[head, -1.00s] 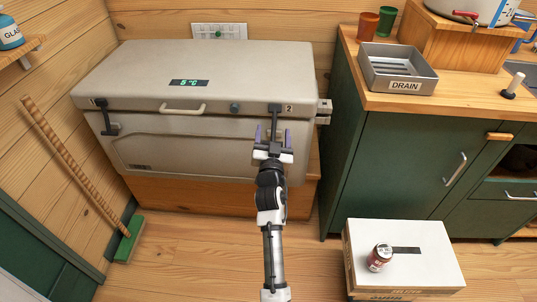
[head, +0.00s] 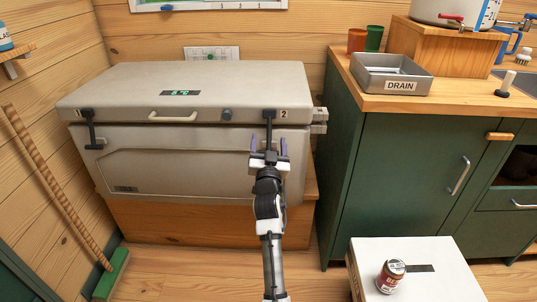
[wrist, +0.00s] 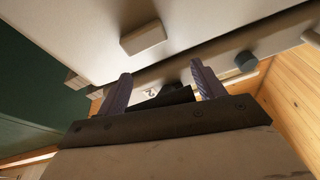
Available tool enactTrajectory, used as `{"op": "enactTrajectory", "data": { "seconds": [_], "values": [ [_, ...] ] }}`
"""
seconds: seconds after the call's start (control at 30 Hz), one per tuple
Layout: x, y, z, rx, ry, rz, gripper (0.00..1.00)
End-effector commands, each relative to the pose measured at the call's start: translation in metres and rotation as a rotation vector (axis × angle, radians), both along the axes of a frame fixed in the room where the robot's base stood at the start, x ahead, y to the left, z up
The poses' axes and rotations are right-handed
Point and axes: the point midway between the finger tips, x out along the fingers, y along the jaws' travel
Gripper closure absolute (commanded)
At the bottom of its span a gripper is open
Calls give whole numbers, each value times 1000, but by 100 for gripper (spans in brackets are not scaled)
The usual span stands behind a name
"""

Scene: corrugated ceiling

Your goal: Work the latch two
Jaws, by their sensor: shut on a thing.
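Latch two (head: 268,120) is a dark, narrow strap at the right of the cream chest's front, beside the printed "2". It hangs down over the seam of the lid. My gripper (head: 268,143) is in front of the chest, with its two purple-grey fingers on either side of the latch's lower end. In the wrist view, my gripper (wrist: 162,78) has a dark part of latch two (wrist: 172,95) between its fingers, and its palm hides much of it. The cream chest (head: 190,85) has its lid down. Latch one (head: 91,130) hangs at the left.
A round grey knob (head: 227,115) and a pale lid handle (head: 176,117) are left of latch two. A green cabinet (head: 410,180) stands to the right. A white box (head: 425,285) with a can (head: 391,276) is on the floor at the front right. A broom (head: 60,190) leans at the left.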

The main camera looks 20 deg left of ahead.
Motion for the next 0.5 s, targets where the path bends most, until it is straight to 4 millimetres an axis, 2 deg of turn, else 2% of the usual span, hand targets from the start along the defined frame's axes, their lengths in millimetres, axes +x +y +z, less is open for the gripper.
{"op": "enactTrajectory", "data": {
  "seconds": [0.03, 0.5],
  "values": [
    [1, 4, -6, 3, -20, 4, 73],
    [6, 4, -3, 27, -104, 4, 73]
  ]
}}
